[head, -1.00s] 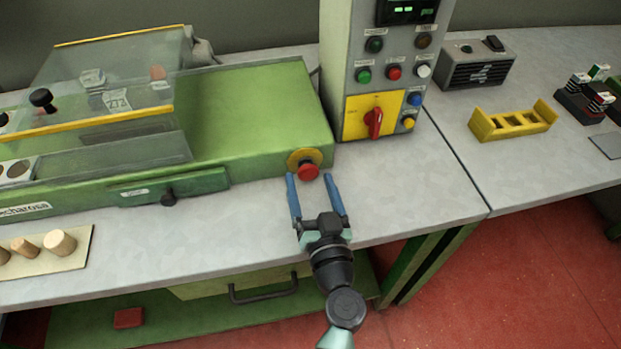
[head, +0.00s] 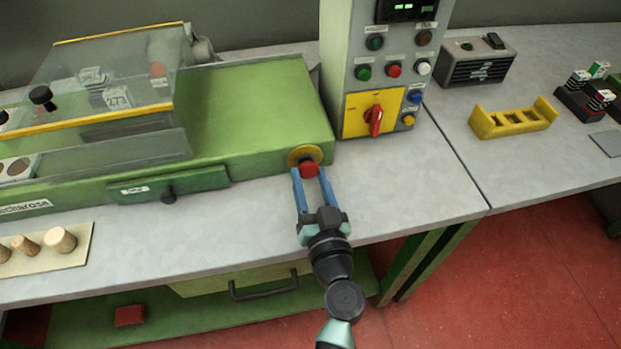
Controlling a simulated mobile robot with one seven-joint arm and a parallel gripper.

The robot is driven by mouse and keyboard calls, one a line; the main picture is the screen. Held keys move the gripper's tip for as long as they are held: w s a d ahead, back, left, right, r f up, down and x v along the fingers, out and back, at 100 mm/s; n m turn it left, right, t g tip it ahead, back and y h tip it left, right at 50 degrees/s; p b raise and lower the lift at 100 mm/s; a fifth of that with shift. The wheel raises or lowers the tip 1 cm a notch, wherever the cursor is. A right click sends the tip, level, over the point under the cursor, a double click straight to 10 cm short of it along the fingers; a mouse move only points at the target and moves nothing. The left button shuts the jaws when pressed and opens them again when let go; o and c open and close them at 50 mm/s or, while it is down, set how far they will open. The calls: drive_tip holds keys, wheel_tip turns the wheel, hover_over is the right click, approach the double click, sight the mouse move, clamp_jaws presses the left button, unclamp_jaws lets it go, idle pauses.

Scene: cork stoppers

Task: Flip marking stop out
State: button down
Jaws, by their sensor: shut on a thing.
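The green marking machine (head: 250,120) stands on the grey bench. On the right end of its front is a red mushroom stop button (head: 309,168) on a round yellow collar (head: 297,153). My gripper (head: 310,173) reaches up to the button from the front edge of the bench. Its two blue fingers are closed on the red head, one on each side. The fingertips cover the sides of the head. How far the button stands out cannot be told from this angle.
A grey control cabinet (head: 343,80) with a red rotary switch (head: 375,120) stands right behind the button. A board with cork stoppers (head: 75,262) lies at the left. A yellow rack (head: 512,122) is on the right bench. The bench right of my gripper is clear.

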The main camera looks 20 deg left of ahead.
drive_tip(key=shift+s+d+f+b, duration=0.2)
drive_tip(key=shift+s+f+b, duration=0.1)
drive_tip(key=shift+b, duration=0.3)
drive_tip(key=shift+s+d+r, duration=0.15)
drive_tip(key=shift+s+d, duration=0.05)
drive_tip(key=c, duration=0.7)
unclamp_jaws()
drive_tip(key=o, duration=0.4)
drive_tip(key=shift+s+d+r, duration=0.1)
drive_tip(key=shift+s+r, duration=0.05)
